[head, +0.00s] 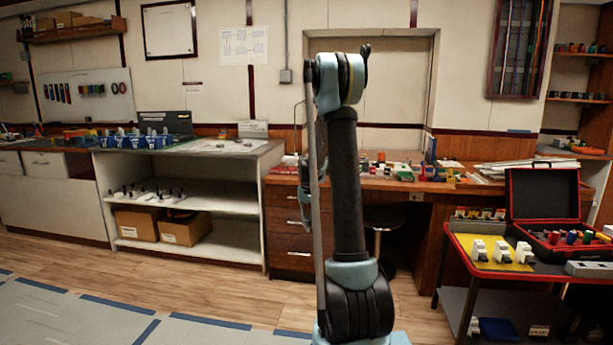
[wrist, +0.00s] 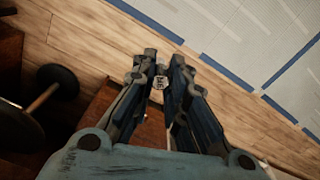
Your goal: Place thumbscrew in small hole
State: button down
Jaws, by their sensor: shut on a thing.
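My gripper (wrist: 163,72) shows in the wrist view with its two dark fingers closed in on a small round grey metallic piece, which looks like the thumbscrew (wrist: 159,82). It is held between the fingertips, above the wooden floor and apart from any surface that I can see. In the head view my arm stands upright in the middle and the thumbscrew cannot be made out. I cannot pick out the small hole in either view.
A shelf unit (head: 186,199) stands at the left, and a wooden desk (head: 293,232) with many small parts is behind my arm. A cart (head: 453,247) with an open red-edged case (head: 543,196) is at the right. Floor at the front left is clear. A round stool (wrist: 52,88) is near my gripper.

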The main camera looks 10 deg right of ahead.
aim_at(276, 171)
jog(key=z, duration=0.5)
jog(key=i, duration=1)
